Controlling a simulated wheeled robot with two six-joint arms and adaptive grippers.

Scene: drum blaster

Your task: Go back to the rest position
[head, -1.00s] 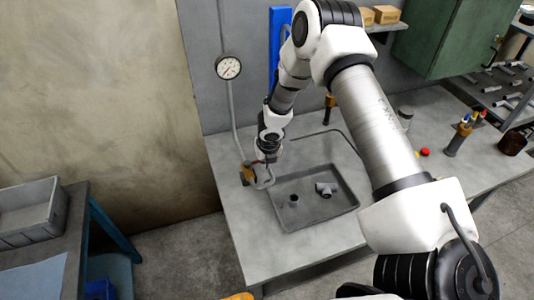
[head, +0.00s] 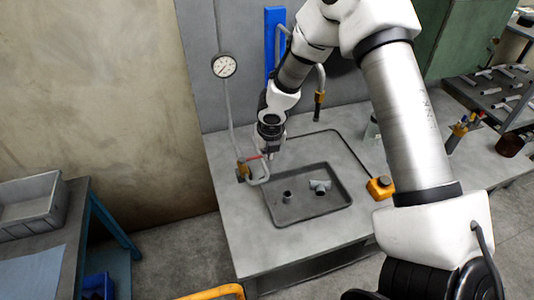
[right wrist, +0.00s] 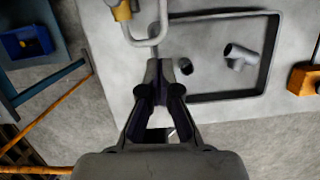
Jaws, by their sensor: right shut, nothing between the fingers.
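My right arm reaches over the grey workbench (head: 230,220) from the right in the head view. My right gripper (head: 268,155) hangs above the bench's left part, between the pipe valve and the tray, and is shut and empty. In the right wrist view its fingertips (right wrist: 160,68) are together, just below the bent pipe in the picture and left of the tray. Whether they touch anything below cannot be told. The dark tray (head: 312,217) holds a short pipe piece (head: 287,197) and a tee fitting (head: 320,186). My left gripper does not show.
A brass valve with a red handle (head: 243,170) and bent pipe is close to my right gripper. A gauge (head: 224,66) is on the wall behind. An orange box (head: 380,188) sits right of the tray. An orange bar (head: 215,292) crosses the bottom edge.

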